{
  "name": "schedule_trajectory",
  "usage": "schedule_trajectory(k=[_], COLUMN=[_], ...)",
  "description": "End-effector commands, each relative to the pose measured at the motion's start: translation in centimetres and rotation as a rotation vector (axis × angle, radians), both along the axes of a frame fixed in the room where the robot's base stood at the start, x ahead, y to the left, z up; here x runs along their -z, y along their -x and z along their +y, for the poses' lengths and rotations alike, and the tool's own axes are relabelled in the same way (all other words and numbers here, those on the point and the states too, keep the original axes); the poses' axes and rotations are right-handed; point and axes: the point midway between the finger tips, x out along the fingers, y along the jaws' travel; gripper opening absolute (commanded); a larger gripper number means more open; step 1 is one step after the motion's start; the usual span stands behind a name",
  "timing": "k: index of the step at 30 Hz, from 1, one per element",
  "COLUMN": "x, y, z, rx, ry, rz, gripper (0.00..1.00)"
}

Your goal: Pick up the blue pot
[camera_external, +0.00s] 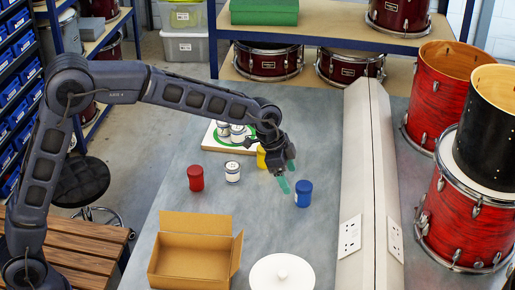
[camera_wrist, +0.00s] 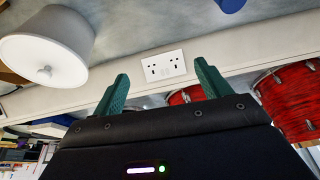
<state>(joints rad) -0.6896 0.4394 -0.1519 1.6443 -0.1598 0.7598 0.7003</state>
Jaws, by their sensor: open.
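The blue pot (camera_external: 303,194) stands upright on the grey bench in the external view, near the sloped divider. A blue piece at the top edge of the wrist view (camera_wrist: 230,4) is probably this pot, mostly cut off. My gripper (camera_external: 288,176) has green fingers and hangs just left of the blue pot and slightly above it, apart from it as far as I can tell. In the wrist view my gripper (camera_wrist: 162,76) is open, with nothing between its fingers.
A red pot (camera_external: 195,178), a white pot (camera_external: 232,172) and a yellow pot (camera_external: 261,158) stand left of my gripper. A board (camera_external: 211,142) holds several white pots. The divider (camera_external: 371,180) runs along the right.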

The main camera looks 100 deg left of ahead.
Motion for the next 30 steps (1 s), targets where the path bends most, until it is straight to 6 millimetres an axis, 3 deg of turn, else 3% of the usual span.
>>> schedule_trajectory(k=[1, 9, 15, 21, 30], x=[1.5, 8.8, 12.8, 14.3, 17.5], y=[-0.4, -1.5, -1.3, -1.2, -2.5], z=[2.1, 11.7, 16.7, 18.2, 18.2], rx=[-0.008, -0.023, -0.034, -0.036, -0.036], ry=[0.006, 0.022, 0.027, 0.028, 0.029], rz=[0.000, -0.020, -0.033, -0.039, -0.038], gripper=[0.76, 0.76, 0.76, 0.76, 0.76])
